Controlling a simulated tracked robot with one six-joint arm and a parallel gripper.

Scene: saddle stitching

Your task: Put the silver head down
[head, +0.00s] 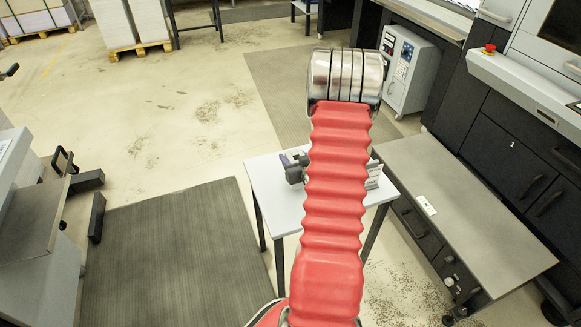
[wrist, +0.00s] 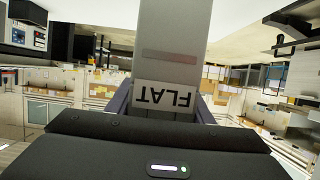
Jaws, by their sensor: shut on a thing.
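In the wrist view my gripper (wrist: 162,102) is shut on the silver head (wrist: 174,30), a pale grey block between its two fingers. A white label reading FLAT shows upside down on it near the fingers. Its far end runs out of the top of the picture. In the head view part of my dark gripper (head: 293,166) shows left of my red arm, over or at a white table (head: 266,182). My arm hides most of the gripper and the head there, so I cannot tell whether the head touches the table.
A dark mat (head: 175,255) lies on clear floor at the left.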

